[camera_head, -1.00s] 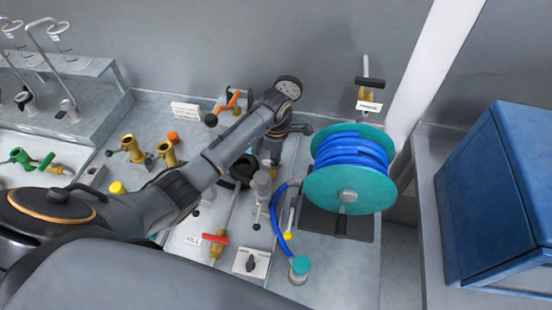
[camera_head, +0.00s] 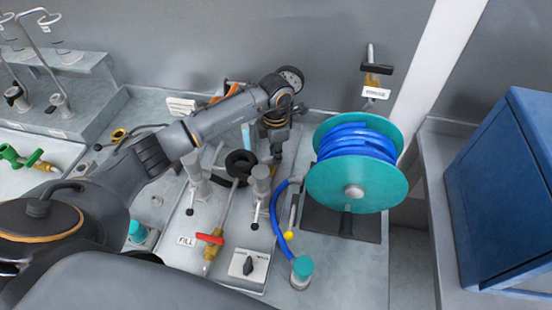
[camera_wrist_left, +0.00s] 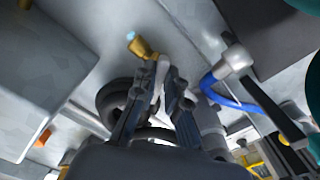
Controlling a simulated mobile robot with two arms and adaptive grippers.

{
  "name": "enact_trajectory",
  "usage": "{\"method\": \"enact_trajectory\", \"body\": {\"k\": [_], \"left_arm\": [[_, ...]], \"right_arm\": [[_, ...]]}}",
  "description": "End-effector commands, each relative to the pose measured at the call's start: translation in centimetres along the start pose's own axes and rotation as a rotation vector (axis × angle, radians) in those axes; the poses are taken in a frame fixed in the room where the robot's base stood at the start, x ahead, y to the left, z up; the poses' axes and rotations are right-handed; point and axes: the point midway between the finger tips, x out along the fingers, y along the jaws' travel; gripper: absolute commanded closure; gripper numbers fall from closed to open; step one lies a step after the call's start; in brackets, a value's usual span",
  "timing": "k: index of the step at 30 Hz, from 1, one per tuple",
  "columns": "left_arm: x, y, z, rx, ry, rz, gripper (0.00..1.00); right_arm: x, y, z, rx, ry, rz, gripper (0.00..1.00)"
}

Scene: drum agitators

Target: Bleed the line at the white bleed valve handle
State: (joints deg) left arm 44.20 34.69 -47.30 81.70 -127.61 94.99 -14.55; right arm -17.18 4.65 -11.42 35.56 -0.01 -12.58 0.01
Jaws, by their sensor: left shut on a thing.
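My left gripper (camera_head: 274,152) points down just left of the hose reel in the head view. In the left wrist view, its two fingers (camera_wrist_left: 160,84) are closed around a slim white piece (camera_wrist_left: 161,77), which appears to be the white bleed valve handle. A brass fitting (camera_wrist_left: 142,48) with a pale blue end shows just beyond the fingertips, beside the white piece. The fingers cover most of the handle, so its angle is hard to tell. In the head view the handle cannot be made out under my arm. My right gripper is out of view.
The teal reel (camera_head: 381,188) with blue hose stands close right of the gripper. A red-handled valve (camera_head: 210,238) by the FILL label (camera_head: 186,240) and a black-knob switch box (camera_head: 249,266) are nearer. A black ring (camera_head: 241,163) lies left. A blue cabinet (camera_head: 510,190) stands far right.

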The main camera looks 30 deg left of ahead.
Motion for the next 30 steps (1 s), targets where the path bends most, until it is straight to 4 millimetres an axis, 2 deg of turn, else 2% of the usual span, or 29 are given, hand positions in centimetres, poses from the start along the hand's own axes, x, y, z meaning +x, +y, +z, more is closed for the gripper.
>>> {"method": "enact_trajectory", "body": {"k": [12,30], "left_arm": [[0.1,0.5,-0.1,-0.396,-0.001,0.002,1.00],[-0.1,1.0,-0.4,-0.907,-0.003,0.002,1.00]], "right_arm": [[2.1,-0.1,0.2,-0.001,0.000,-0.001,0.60],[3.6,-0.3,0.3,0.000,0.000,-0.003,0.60]]}}
